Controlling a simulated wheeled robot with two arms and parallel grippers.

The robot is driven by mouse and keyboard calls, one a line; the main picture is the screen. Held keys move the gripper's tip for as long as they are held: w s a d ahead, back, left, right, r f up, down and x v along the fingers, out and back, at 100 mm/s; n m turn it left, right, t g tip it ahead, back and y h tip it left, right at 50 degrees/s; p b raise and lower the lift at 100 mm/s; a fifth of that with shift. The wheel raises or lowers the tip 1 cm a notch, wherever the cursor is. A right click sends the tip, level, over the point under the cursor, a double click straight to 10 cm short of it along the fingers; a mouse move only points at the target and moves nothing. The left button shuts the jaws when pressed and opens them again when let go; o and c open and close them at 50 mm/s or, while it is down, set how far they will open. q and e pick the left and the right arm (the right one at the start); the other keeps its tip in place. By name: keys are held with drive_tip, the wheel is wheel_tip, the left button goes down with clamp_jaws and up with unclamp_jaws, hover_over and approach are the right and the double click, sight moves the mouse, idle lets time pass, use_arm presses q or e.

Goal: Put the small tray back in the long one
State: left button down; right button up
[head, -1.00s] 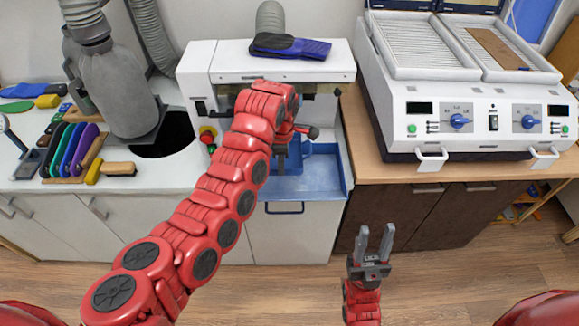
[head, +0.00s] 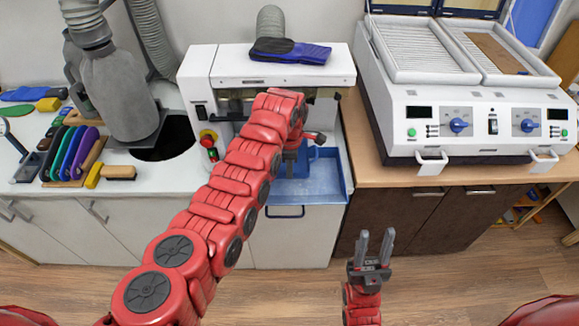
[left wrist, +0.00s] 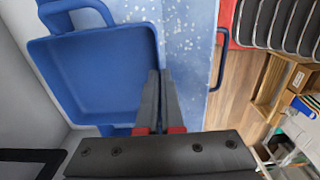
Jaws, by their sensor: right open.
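The small tray is dark blue with a loop handle, and it fills the left of the left wrist view (left wrist: 95,75). In the head view (head: 322,163) it is partly hidden behind my left arm, at the long tray. The long tray is lighter blue and speckled, and sits pulled out under the white machine (head: 335,185); it also shows in the left wrist view (left wrist: 190,60). My left gripper (left wrist: 160,75) is shut on the small tray's side wall; in the head view its fingers are mostly hidden. My right gripper (head: 375,245) is open and empty, low in front of the cabinets.
The white machine (head: 230,65) stands over the long tray, with dark blue insoles (head: 290,50) on top. A twin-bed heating unit (head: 470,115) is at the right. A grey dust hose, brushes and coloured tools lie at the left. Floor in front is clear.

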use_arm(q)
drive_tip(key=shift+f+b, duration=0.65)
drive_tip(key=c, duration=1.1)
unclamp_jaws()
drive_tip(key=shift+r+p, duration=0.85)
wheel_tip(320, 180, up, 4)
drive_tip(key=b, duration=0.3)
drive_tip(key=shift+d, duration=0.1)
wheel_tip(320, 180, up, 8)
drive_tip(key=shift+f+b, duration=0.25)
drive_tip(key=shift+b, duration=0.1)
